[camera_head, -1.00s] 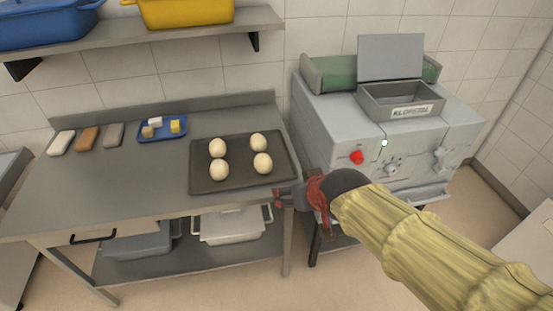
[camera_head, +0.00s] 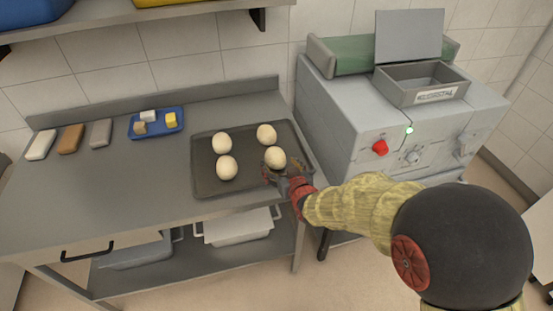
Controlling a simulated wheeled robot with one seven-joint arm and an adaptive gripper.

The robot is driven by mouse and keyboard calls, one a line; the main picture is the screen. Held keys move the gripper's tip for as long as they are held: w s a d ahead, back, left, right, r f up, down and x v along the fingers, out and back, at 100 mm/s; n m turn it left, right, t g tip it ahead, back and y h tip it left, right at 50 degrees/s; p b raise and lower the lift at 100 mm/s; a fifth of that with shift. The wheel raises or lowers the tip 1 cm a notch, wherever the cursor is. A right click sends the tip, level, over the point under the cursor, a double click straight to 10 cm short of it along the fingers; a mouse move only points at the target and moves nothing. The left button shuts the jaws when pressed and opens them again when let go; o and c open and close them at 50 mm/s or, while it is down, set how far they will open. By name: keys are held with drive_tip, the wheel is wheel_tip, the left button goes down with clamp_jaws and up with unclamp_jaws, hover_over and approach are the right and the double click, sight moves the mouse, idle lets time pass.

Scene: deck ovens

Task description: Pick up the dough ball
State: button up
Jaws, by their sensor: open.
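Several pale dough balls lie on a dark baking tray (camera_head: 245,183) on the steel worktable. The front right dough ball (camera_head: 275,157) is right at my gripper (camera_head: 272,172). The others are the back right ball (camera_head: 266,135), the back left ball (camera_head: 222,142) and the front left ball (camera_head: 227,168). My gripper is open over the tray's front right part, with its fingers beside the front right ball. The fingers partly cover that ball's lower side, and I cannot tell whether they touch it.
A small blue tray (camera_head: 156,123) with little blocks stands left of the baking tray, and loaf-like blocks (camera_head: 71,139) lie further left. A grey machine (camera_head: 400,130) with a red knob stands close on the right. A shelf (camera_head: 150,22) overhangs the back. The table's left front is clear.

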sight(279, 161)
drive_tip(key=b+x, duration=0.1)
drive_tip(key=x, duration=0.3)
drive_tip(key=shift+w+b, duration=0.35)
drive_tip(key=shift+c, duration=0.5)
drive_tip(key=c, duration=1.1)
drive_tip(key=shift+c, duration=0.7)
drive_tip(key=shift+r, duration=0.15)
